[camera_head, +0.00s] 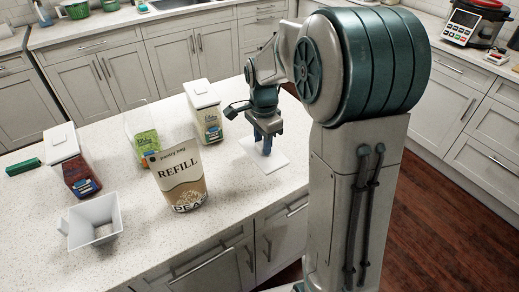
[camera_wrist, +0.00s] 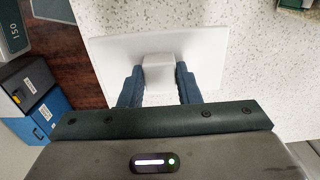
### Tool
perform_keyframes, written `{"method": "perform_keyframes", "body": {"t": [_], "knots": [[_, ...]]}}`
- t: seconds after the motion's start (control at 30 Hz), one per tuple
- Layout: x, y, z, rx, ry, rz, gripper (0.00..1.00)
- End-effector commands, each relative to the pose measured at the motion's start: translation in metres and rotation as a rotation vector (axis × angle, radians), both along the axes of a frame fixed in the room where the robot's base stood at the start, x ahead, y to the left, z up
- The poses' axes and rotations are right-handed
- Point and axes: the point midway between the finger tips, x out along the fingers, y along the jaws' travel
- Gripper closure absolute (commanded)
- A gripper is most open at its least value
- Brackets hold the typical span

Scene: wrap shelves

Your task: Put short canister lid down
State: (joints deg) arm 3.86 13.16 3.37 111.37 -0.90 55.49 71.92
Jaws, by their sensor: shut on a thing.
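The short canister lid (camera_head: 268,162) is a white square plate with a raised block-like handle. My gripper (camera_head: 263,146) points down over it at the counter's right part. In the wrist view the lid (camera_wrist: 110,62) lies flat below, and my gripper's two blue fingers (camera_wrist: 160,88) are shut on its handle from both sides. The lid is at or very close to the countertop; I cannot tell whether it touches.
A green object (camera_head: 23,166) lies at the left. The counter's front edge is near the lid.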

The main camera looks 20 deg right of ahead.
Motion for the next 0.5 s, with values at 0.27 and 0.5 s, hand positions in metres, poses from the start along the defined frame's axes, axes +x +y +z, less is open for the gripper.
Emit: {"method": "perform_keyframes", "body": {"t": [0.27, 0.5], "knots": [[0.008, 0.007, -0.020, -0.001, 0.005, 0.000, 0.94], [0.008, 0.007, -0.046, 0.000, 0.001, -0.001, 0.94]]}}
